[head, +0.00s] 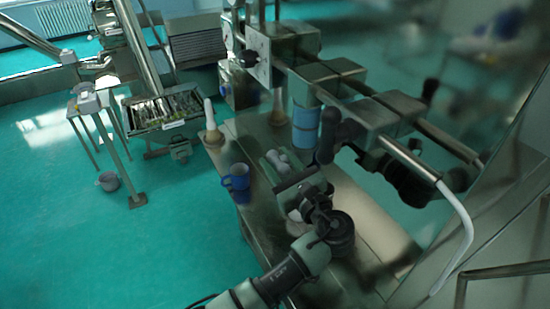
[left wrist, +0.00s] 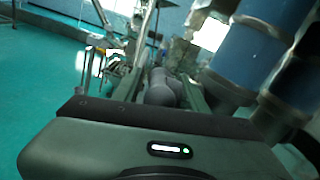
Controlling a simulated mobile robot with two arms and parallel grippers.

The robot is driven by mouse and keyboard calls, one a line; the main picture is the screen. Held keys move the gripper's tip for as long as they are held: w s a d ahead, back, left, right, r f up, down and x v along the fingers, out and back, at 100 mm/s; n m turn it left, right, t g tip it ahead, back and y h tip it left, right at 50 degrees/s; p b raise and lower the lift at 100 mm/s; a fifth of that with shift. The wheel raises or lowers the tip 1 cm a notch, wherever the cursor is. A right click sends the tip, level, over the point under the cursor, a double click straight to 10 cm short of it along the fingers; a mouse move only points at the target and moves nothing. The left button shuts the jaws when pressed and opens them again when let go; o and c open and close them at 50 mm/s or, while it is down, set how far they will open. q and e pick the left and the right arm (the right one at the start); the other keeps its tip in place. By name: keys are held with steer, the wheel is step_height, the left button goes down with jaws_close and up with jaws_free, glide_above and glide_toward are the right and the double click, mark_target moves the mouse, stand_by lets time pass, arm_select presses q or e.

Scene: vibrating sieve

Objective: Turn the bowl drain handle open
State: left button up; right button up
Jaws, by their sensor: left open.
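My left gripper (head: 284,174) is low in the middle of the head view, at the bench below the blue cylinder. Its jaws are open. A grey rounded handle (head: 279,161), which looks like the drain handle, sits just beyond the fingertips. In the left wrist view the grey handle (left wrist: 162,88) shows ahead of the gripper body, near the finger area. I cannot tell whether the fingers touch it. Its lower part is hidden behind the gripper.
A blue cylinder (head: 306,124) stands close behind the handle, with metal machine arms above it. A blue mug (head: 237,178) and a pale cone-shaped bottle (head: 210,118) stand on the bench to the left. A white curved tube (head: 462,232) hangs at the right. Open green floor lies left.

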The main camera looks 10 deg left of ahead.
arm_select(q)
steer(key=shift+s, duration=0.1)
jaws_close()
steer(key=shift+f+t+b, duration=0.15)
steer(key=shift+t+b, duration=0.15)
steer(key=shift+b, duration=0.3)
steer(key=t+y+b, duration=0.3)
steer(key=t+b, duration=0.1)
steer(key=b, duration=0.6)
steer(key=shift+t+y, duration=0.3)
steer(key=shift+y, duration=0.1)
steer(key=shift+r+b, duration=0.25)
steer(key=shift+b, duration=0.5)
steer(key=shift+r+t, duration=0.15)
steer(key=shift+t, duration=0.15)
arm_select(e)
step_height(320, 180, down, 13)
steer(key=shift+w, duration=0.25)
arm_select(q)
steer(key=shift+r, duration=0.1)
arm_select(e)
steer(key=shift+a, duration=0.1)
